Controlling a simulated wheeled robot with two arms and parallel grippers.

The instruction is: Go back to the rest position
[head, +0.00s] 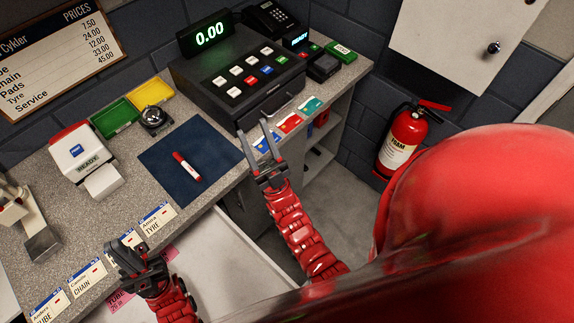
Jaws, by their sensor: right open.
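My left gripper (128,262) is at the counter's front edge at lower left, over a partly hidden name card (127,239). It is seen foreshortened, and I cannot tell whether its jaws are apart or hold anything. My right gripper (255,146) is open, its two fingers pointing up the picture with a gap between them.
On the counter (130,190) are a dark mat (165,160) with a red-and-white marker (187,166), a bell (153,118), a printer (85,155) and several name cards, including the TYRE card (158,218). A red extinguisher (402,140) hangs right. Floor (345,180) shows beside the counter.

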